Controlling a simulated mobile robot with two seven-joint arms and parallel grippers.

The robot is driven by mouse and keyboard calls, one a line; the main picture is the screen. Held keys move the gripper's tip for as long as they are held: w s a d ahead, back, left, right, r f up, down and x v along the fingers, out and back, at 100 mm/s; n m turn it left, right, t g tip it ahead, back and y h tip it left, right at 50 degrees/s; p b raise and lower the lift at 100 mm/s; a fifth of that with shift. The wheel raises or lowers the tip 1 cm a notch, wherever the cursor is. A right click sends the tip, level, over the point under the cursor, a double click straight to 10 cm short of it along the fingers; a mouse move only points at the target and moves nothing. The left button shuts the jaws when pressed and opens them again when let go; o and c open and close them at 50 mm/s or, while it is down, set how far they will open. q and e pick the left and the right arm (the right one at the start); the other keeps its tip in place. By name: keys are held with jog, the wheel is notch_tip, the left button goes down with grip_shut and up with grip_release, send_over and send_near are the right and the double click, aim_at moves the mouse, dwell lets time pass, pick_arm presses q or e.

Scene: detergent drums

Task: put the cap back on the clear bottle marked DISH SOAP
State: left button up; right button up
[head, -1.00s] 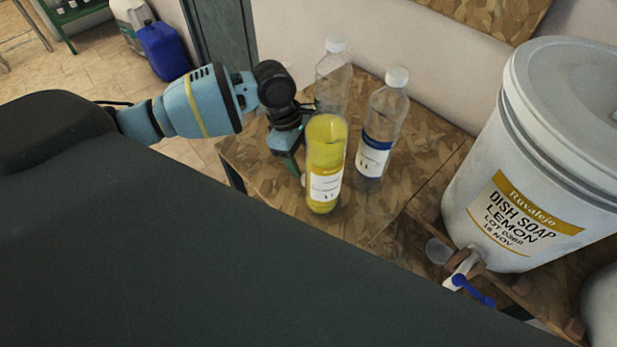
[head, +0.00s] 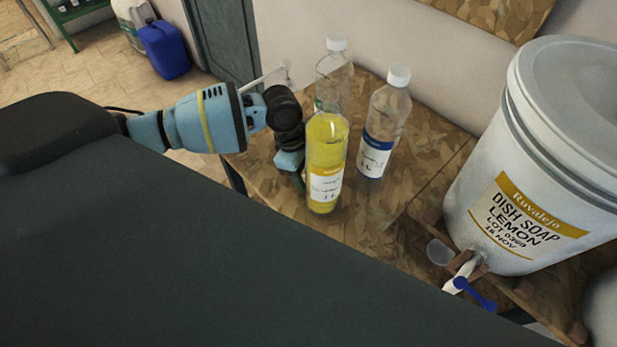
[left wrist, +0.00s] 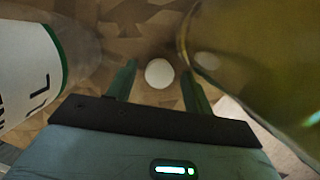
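The clear bottle (head: 326,150) holds yellow liquid and has a yellow-banded label too small to read. It stands upright on the wooden bench, and no cap shows on its top. In the left wrist view it fills the right side (left wrist: 265,60). A round white cap (left wrist: 159,73) lies on the bench between the fingertips of my left gripper (left wrist: 157,82). The fingers are apart, one on each side of the cap, with gaps. In the head view my left gripper (head: 297,182) is low beside the yellow bottle, and the cap is hidden. My right gripper is out of view.
A white-capped bottle (head: 334,75) stands behind the yellow one; a green-edged label (left wrist: 35,65) is close left of my fingers. A blue-labelled capped bottle (head: 385,115) stands to the right. A white DISH SOAP LEMON drum (head: 535,150) with a blue-handled tap (head: 475,292) is farther right.

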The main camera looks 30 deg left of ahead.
pick_arm(q)
jog(key=c, duration=0.9)
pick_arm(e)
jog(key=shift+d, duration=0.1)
pick_arm(q)
jog(key=shift+r, duration=0.1)
jog(key=shift+r, duration=0.65)
jog(key=shift+r+p, duration=1.6)
jog(key=shift+r, duration=11.7)
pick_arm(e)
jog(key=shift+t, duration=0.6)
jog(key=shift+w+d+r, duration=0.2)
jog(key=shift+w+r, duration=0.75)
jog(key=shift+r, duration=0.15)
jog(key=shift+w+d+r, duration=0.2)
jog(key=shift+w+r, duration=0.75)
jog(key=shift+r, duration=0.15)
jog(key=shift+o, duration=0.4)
